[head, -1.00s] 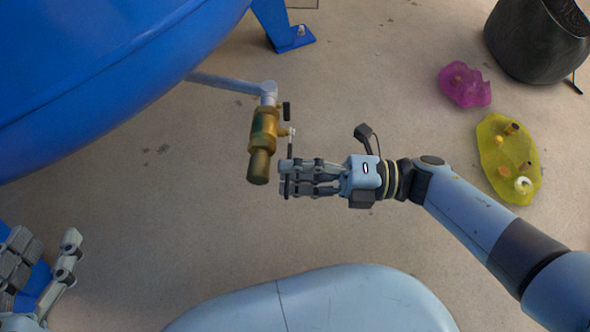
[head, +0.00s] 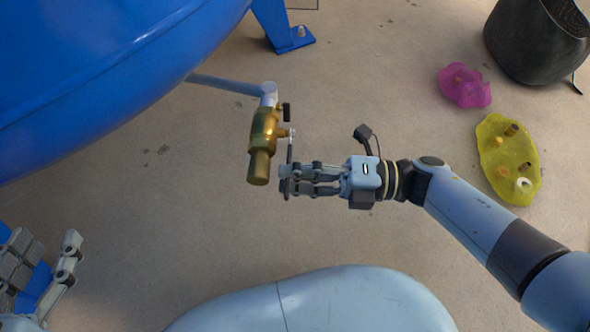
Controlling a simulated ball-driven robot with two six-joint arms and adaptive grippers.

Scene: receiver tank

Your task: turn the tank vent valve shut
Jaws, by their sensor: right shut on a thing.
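The tank vent valve (head: 262,135) is a brass body on a grey pipe (head: 228,84) that comes out of the big blue tank (head: 90,70). A thin dark lever (head: 290,150) runs from the valve's stem on its right side down to my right gripper. My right gripper (head: 288,181) comes in from the right and is shut on the lever's lower end, which its fingers mostly hide. It is just right of the valve's brass outlet, apart from it. My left gripper (head: 42,270) is at the lower left, open and empty, far from the valve.
A blue tank foot (head: 290,38) is bolted to the floor behind the valve. The floor below the valve is clear.

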